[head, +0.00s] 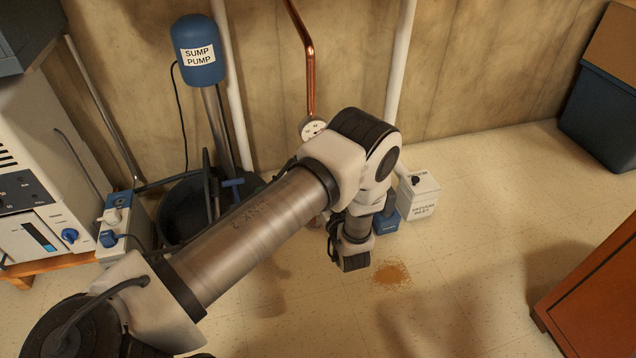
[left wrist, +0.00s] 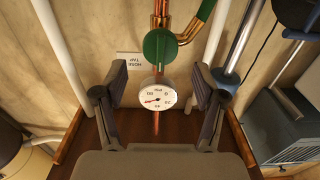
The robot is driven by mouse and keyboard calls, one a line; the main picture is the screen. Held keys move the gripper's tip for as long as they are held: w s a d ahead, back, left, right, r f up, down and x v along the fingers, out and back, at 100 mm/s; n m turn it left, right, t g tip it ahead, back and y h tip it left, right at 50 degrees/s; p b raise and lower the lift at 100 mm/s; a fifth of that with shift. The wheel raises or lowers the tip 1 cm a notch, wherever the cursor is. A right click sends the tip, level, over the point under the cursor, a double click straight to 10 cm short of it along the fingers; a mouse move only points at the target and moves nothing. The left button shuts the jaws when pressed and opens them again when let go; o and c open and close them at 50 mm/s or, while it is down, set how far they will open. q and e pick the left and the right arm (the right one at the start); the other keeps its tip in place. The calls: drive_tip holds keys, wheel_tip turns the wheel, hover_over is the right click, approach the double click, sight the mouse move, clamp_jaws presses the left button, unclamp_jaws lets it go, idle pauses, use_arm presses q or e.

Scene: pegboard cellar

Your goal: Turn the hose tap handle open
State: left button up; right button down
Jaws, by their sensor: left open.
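The green tap handle (left wrist: 160,47) shows in the left wrist view on copper pipework, beside a white label (left wrist: 130,63) reading HOSE TAP upside down. A round white gauge (left wrist: 156,97) sits on the same pipe. My left gripper (left wrist: 158,74) is open and empty, its fingers on either side of the gauge in the picture. The handle appears just above the fingertips in the picture, and I see no contact. In the head view the gauge (head: 312,128) shows by my arm; the handle is hidden behind my arm. My right gripper is not in view.
A sump pump (head: 198,50) stands in a dark pit at left, near a power box (head: 122,228). A brown spill (head: 392,274) lies on the floor. A wooden cabinet (head: 590,290) is at right, with clear floor between.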

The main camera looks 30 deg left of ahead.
use_arm(q)
drive_tip(key=x, duration=0.1)
drive_tip(key=b+x, duration=0.1)
drive_tip(key=x, duration=0.1)
drive_tip(key=b+x, duration=0.1)
drive_tip(key=x, duration=0.1)
drive_tip(key=shift+f, duration=0.25)
drive_tip(key=shift+w+a+r, duration=0.2)
drive_tip(key=shift+w+a, duration=0.1)
drive_tip(key=shift+a, duration=0.05)
drive_tip(key=c, duration=1.1)
